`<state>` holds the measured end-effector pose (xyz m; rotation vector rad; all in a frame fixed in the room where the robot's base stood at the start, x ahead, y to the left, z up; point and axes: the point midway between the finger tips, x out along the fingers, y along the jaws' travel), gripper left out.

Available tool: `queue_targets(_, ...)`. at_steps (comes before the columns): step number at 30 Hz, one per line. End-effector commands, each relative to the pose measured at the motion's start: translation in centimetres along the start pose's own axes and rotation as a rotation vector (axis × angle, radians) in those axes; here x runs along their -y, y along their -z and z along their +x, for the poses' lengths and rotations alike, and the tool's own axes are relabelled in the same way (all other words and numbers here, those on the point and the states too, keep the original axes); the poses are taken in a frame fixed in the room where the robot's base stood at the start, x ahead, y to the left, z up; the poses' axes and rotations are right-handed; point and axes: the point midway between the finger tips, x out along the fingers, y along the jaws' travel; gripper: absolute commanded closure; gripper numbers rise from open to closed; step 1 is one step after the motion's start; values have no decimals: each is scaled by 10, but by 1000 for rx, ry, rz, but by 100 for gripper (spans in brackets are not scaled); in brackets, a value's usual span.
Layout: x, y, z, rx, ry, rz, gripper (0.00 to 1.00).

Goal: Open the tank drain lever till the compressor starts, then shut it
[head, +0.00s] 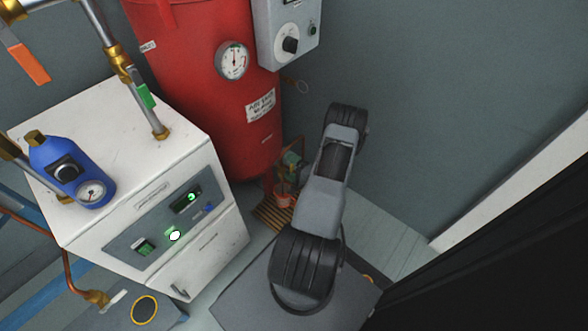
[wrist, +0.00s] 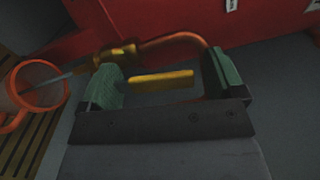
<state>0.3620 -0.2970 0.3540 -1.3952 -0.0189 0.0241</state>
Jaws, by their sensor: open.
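The yellow drain lever (wrist: 162,80) shows in the wrist view between the green-padded fingers of my gripper (wrist: 169,72). My gripper is open, with a gap visible at each end of the lever; I cannot tell how deep the lever sits between the pads. A brass valve body (wrist: 124,54) and a copper pipe (wrist: 175,38) lie just behind it, in front of the red tank (wrist: 150,20). In the head view the tank (head: 190,85) stands upright with a round gauge (head: 233,61). My arm partly hides the drain area, and the lever is not distinguishable there.
A white cabinet (head: 190,150) stands left. A grey control box (head: 289,25) hangs above right. Open floor (head: 385,225) lies right.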

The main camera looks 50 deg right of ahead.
Motion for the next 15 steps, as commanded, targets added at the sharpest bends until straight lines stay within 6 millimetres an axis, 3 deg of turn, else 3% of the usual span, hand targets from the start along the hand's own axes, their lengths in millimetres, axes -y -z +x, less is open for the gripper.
queue_targets(5, 2, 2, -14, -6, 0, 0, 12)
queue_targets(15, 2, 1, -82, -10, 2, 2, 12)
